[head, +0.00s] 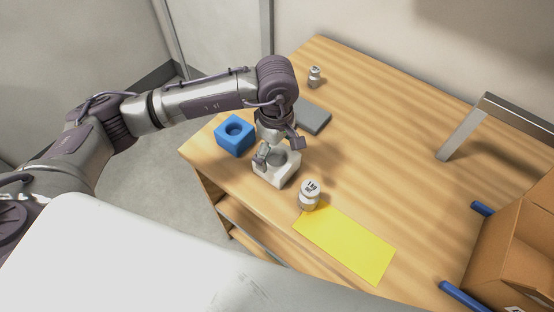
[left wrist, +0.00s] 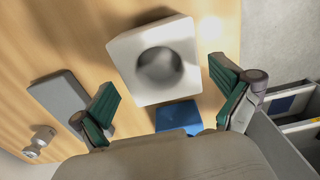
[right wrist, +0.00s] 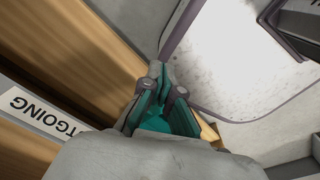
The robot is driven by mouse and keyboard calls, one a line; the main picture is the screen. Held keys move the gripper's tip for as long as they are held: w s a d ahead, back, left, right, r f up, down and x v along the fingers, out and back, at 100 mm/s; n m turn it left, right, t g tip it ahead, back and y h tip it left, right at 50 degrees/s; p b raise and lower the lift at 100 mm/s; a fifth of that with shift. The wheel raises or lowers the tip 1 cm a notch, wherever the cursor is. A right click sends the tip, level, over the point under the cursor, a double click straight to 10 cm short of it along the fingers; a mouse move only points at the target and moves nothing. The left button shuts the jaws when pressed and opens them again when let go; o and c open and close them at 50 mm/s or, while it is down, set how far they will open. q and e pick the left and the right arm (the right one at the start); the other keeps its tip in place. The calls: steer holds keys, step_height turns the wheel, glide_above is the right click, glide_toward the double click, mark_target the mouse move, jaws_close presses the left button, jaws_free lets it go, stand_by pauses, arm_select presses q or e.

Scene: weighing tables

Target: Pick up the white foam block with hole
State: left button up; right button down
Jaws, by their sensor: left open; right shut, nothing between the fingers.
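The white foam block (head: 284,178) with a round hole sits on the wooden table, partly hidden by my left gripper in the head view. In the left wrist view the white foam block (left wrist: 178,88) lies just ahead of the fingers, its round hole facing the camera. My left gripper (head: 279,150) is right above the block, pointing down. In the left wrist view the left gripper (left wrist: 168,98) is open, with a finger to each side and nothing between them. My right gripper (right wrist: 160,108) is shut and empty, away from the block beside a wooden edge.
A blue block with a hole (head: 235,138) and a grey slab (head: 313,116) are close to the white block. Another weight (head: 315,77) stands at the back. A cardboard box (head: 515,245) is at right.

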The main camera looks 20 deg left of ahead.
mark_target(277, 163)
arm_select(q)
steer(key=shift+s+f+p, duration=0.1)
steer(key=shift+f+p, duration=0.55)
steer(key=shift+f, duration=0.15)
step_height(277, 163, down, 3)
steer(key=shift+r+p, duration=0.2)
steer(key=shift+p, duration=0.2)
steer(key=shift+f, duration=0.5)
steer(key=c, duration=0.5)
steer(key=shift+c, duration=0.2)
arm_select(e)
steer(key=shift+w+a+r, duration=0.1)
steer(key=shift+w+r, duration=0.25)
steer(key=shift+r, duration=0.25)
steer(key=shift+w+r, duration=0.3)
steer(key=shift+r, duration=0.3)
